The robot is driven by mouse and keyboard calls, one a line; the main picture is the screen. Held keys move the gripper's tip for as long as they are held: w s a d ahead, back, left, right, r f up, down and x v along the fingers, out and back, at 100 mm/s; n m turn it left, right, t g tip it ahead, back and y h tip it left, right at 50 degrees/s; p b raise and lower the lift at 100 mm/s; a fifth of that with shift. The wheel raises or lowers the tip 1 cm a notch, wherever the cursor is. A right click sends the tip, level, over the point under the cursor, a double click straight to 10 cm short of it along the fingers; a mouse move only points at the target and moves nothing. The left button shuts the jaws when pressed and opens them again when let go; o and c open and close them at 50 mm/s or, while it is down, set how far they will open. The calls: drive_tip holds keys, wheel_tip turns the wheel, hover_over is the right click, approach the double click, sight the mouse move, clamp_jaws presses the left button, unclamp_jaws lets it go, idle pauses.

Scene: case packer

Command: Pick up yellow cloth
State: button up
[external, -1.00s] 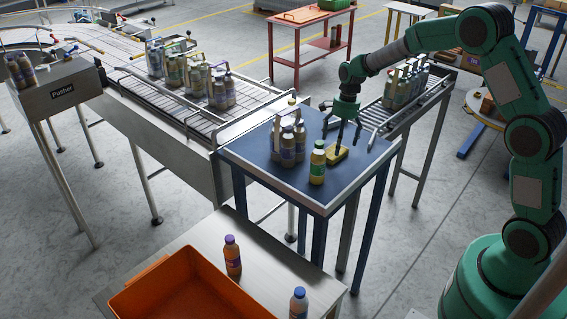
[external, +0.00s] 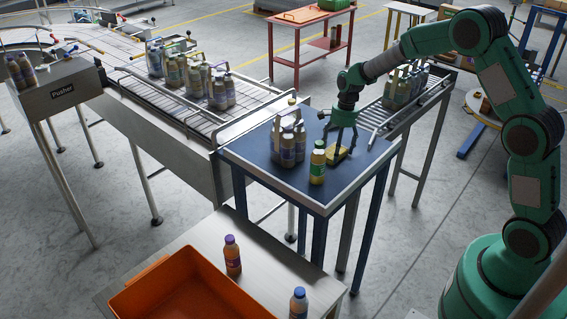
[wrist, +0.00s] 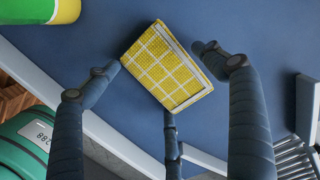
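The yellow cloth (external: 339,156) lies on the blue table top, just behind the yellow bottle (external: 317,167). In the wrist view, the folded cloth (wrist: 170,70) is yellow with a white grid and a pale edge. My gripper (external: 338,148) points down over it with its fingers spread. In the wrist view, my gripper (wrist: 162,72) has one dark finger on each side of the cloth and a third below it. The fingers look open, with the left and right tips close to the cloth's edges. I cannot tell whether any finger touches it.
A bottle carrier (external: 288,143) stands left of the cloth on the blue table (external: 250,150). A roller conveyor (external: 375,117) with packed bottles adjoins the table's far right side. An orange crate (external: 150,275) and loose bottles are on the front table.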

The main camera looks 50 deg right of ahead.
drive_tip(key=c, duration=0.6)
drive_tip(key=shift+r, duration=0.1)
drive_tip(key=shift+c, duration=0.2)
wheel_tip(320, 180, up, 10)
idle(0.7)
